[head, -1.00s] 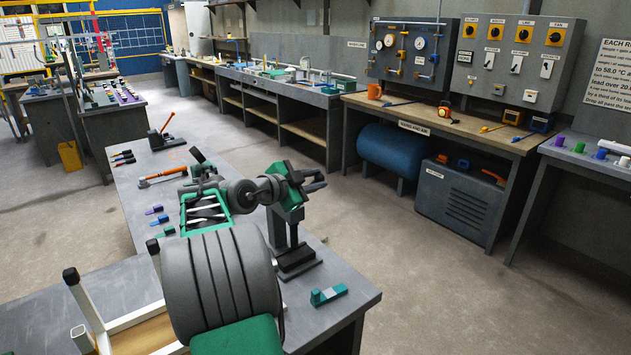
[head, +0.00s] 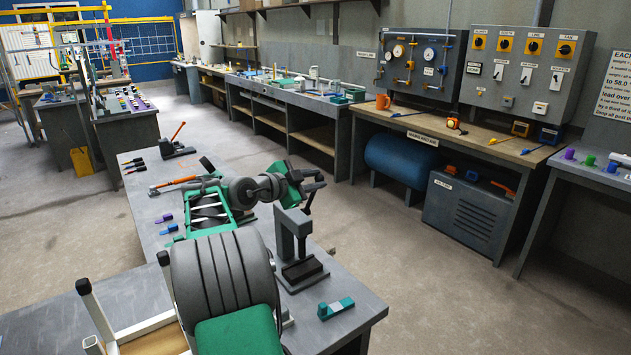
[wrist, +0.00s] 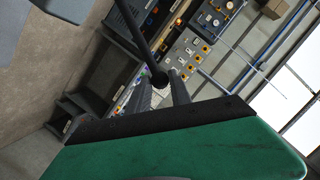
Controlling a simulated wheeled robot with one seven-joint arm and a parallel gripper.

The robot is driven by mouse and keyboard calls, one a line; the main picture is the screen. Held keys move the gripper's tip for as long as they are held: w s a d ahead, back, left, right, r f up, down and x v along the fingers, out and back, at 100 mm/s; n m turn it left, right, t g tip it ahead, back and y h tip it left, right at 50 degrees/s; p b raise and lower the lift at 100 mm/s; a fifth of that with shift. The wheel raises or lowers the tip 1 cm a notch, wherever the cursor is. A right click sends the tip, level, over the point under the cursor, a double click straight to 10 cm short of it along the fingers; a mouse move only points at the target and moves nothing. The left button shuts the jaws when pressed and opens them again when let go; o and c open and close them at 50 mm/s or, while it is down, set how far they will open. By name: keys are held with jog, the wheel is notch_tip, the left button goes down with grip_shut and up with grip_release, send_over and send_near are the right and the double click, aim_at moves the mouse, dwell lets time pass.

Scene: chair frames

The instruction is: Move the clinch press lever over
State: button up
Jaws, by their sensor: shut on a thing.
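The clinch press (head: 292,236) is a dark grey upright frame on a base, standing on the near bench. Its lever (wrist: 144,42) shows in the wrist view as a dark rod ending in a round knob. My gripper (wrist: 161,82) is shut on the knob end, one finger on each side. In the head view my gripper (head: 314,188) is above and behind the press, at the end of my green and grey arm.
A teal and grey block (head: 336,308) lies near the bench's right edge. An orange-handled tool (head: 172,184) and a press with an orange-tipped handle (head: 176,142) are farther back. A white chair frame (head: 110,325) stands at lower left. Open floor lies to the right.

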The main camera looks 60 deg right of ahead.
jog(key=shift+w+d+r+p, duration=0.2)
jog(key=shift+w+r+p, duration=0.1)
jog(key=shift+w, duration=0.15)
jog(key=shift+w+d+r+p, duration=0.15)
jog(key=shift+w+d+p, duration=0.1)
jog(key=shift+w, duration=0.15)
jog(key=o, duration=1.1)
jog(key=shift+a, duration=0.1)
jog(key=shift+f, duration=0.1)
